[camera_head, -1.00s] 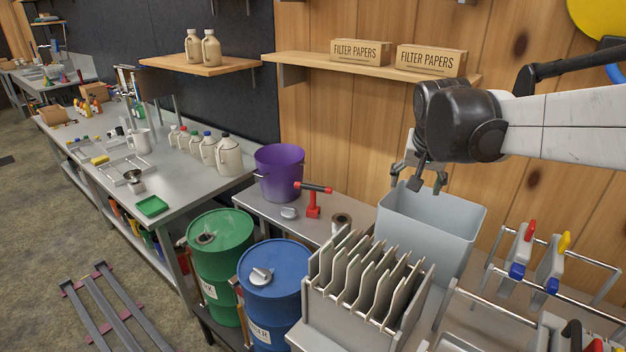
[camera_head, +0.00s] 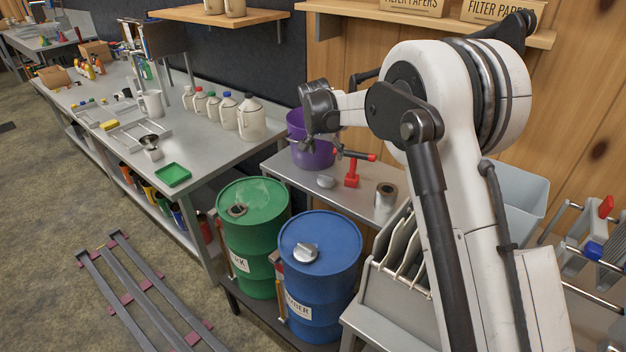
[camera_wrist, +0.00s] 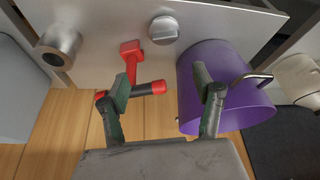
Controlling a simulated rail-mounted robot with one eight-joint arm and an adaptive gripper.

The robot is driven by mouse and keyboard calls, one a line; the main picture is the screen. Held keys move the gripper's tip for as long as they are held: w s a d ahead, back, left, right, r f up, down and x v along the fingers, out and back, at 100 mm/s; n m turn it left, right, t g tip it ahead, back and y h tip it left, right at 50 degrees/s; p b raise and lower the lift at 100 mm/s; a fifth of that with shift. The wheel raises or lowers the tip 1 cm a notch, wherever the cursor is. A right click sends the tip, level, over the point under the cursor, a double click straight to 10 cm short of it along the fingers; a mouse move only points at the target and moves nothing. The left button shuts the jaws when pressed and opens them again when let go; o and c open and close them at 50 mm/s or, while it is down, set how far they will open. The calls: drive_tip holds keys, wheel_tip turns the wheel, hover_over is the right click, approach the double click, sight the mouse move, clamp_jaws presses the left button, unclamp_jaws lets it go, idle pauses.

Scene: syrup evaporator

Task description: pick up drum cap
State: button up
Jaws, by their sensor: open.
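A silver drum cap (camera_head: 325,181) lies on the steel bench (camera_head: 283,172), left of a red hand tool (camera_head: 351,172). It also shows in the wrist view (camera_wrist: 163,29), near the top middle, beyond my fingertips. A similar silver cap (camera_head: 305,252) sits on top of the blue drum (camera_head: 325,265). The green drum (camera_head: 262,195) has a dark ringed opening (camera_head: 237,210) in its top. My gripper (camera_head: 322,148) is open and empty above the bench, in front of the purple bucket (camera_head: 309,155). In the wrist view its fingers (camera_wrist: 161,84) are spread apart, touching no cap.
The red tool (camera_wrist: 130,68) and purple bucket (camera_wrist: 222,85) flank the cap in the wrist view. A metal cylinder (camera_head: 386,196) stands to its right. A plate rack (camera_head: 400,255) and grey bin (camera_head: 523,190) stand farther right. Filter paper boxes (camera_head: 412,5) sit above on a shelf.

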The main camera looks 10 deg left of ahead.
sight(326, 176)
drive_tip(key=x, duration=0.3)
drive_tip(key=a+x, duration=0.1)
drive_tip(key=x, duration=0.5)
drive_tip(key=shift+w+a+f, duration=0.15)
drive_tip(key=shift+a+f, duration=0.05)
drive_tip(key=shift+f, duration=0.2)
drive_tip(key=shift+s+b+x, duration=0.15)
drive_tip(key=shift+b+x, duration=0.05)
drive_tip(key=shift+x, duration=1.15)
drive_tip(key=shift+s+b+x, duration=0.2)
drive_tip(key=shift+x, duration=1.15)
drive_tip(key=c, duration=0.9)
